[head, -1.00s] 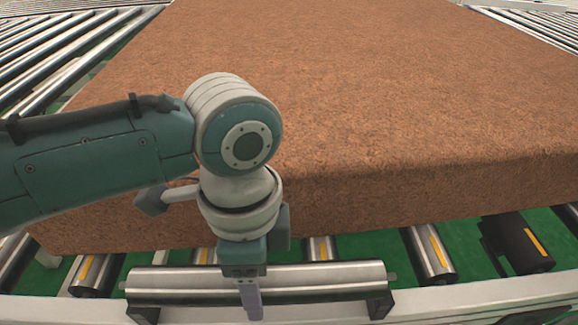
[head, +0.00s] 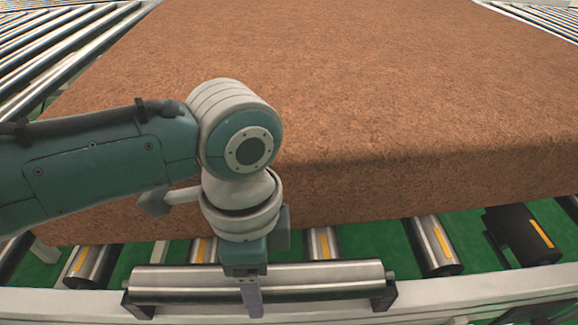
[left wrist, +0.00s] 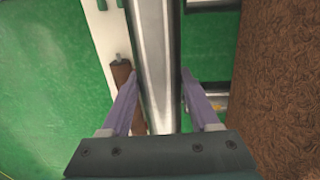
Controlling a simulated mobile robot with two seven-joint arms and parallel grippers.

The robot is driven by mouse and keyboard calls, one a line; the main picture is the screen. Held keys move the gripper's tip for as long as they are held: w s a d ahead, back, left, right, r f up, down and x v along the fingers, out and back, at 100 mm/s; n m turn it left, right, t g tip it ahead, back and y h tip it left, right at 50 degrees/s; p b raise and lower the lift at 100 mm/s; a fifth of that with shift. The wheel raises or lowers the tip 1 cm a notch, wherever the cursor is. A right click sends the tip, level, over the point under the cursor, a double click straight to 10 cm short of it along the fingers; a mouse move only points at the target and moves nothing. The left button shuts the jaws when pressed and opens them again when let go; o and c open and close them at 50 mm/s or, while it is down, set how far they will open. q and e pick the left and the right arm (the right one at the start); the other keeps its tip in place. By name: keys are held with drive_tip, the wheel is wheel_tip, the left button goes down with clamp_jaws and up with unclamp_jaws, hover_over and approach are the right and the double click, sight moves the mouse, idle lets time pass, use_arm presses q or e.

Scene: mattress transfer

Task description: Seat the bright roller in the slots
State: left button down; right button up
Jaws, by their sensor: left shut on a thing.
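The bright roller (head: 330,278) is a shiny metal cylinder lying level across the front rail in the head view. Its ends are at the left slot bracket (head: 137,304) and the right slot bracket (head: 386,296). Whether both ends rest fully in the slots cannot be told. My left gripper (head: 252,300) points down and is shut around the middle of the roller. In the left wrist view the roller (left wrist: 155,60) runs between the two purple fingers of my left gripper (left wrist: 163,108). My right gripper is not in view.
A large brown mattress block (head: 400,90) lies behind the roller on other conveyor rollers (head: 435,245). A black roller (head: 522,238) is at the right. The floor is green.

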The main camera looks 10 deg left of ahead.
use_arm(q)
drive_tip(key=shift+r+p, duration=0.1)
drive_tip(key=shift+p, duration=0.45)
idle(1.0)
drive_tip(key=shift+f+b, duration=1.2)
drive_tip(key=shift+f, duration=0.45)
drive_tip(key=shift+c, duration=0.2)
unclamp_jaws()
drive_tip(key=r+p, duration=0.1)
drive_tip(key=r, duration=0.2)
drive_tip(key=r+p, duration=0.1)
drive_tip(key=r, duration=0.2)
drive_tip(key=r+p, duration=0.1)
drive_tip(key=r, duration=0.3)
drive_tip(key=shift+w+a, duration=0.1)
drive_tip(key=shift+w, duration=0.25)
